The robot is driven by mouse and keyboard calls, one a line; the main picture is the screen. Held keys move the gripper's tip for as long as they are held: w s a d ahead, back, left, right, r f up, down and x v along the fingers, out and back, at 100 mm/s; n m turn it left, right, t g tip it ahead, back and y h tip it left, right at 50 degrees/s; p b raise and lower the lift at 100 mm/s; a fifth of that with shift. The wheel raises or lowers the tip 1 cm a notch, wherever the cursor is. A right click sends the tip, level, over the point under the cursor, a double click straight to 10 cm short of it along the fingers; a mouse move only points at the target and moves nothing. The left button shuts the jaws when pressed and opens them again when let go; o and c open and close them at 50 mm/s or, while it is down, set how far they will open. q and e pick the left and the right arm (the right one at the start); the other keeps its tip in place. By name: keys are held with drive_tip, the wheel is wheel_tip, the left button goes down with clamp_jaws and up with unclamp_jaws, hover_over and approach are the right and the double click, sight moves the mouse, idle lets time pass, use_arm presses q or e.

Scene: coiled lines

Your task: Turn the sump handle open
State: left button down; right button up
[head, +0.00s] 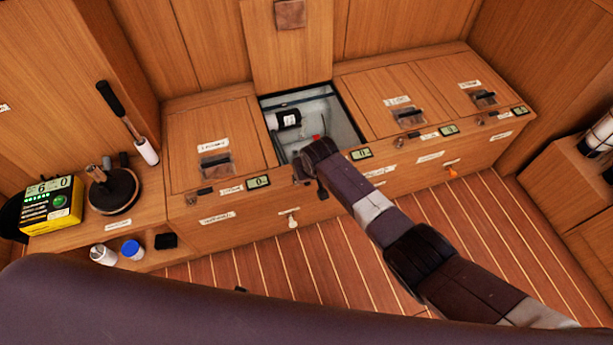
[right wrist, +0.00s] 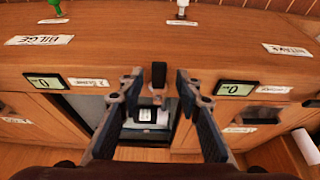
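My right gripper (head: 312,168) is at the front edge of the open compartment (head: 350,118) in the head view. In the right wrist view its two fingers (right wrist: 158,92) are spread apart. A small dark upright lever (right wrist: 158,74) shows in the gap between them, with space on both sides; contact is not visible. I cannot read a label naming it as the sump handle. A white handle (head: 292,220) and an orange handle (head: 453,172) are on the front panel. A green handle (right wrist: 55,6) and a white one show in the wrist view. My left gripper is out of view.
Closed hatches (head: 215,148) with clear-covered latches flank the compartment, which holds a black-and-white cylinder (head: 286,118). Small displays (head: 258,182) line the front edge. A yellow meter (head: 52,203), a coiled dark line (head: 113,190) and jars stand left. The plank floor (head: 340,270) is clear.

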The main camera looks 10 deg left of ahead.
drive_tip(key=v, duration=1.2)
drive_tip(key=shift+w, duration=0.1)
idle(0.4)
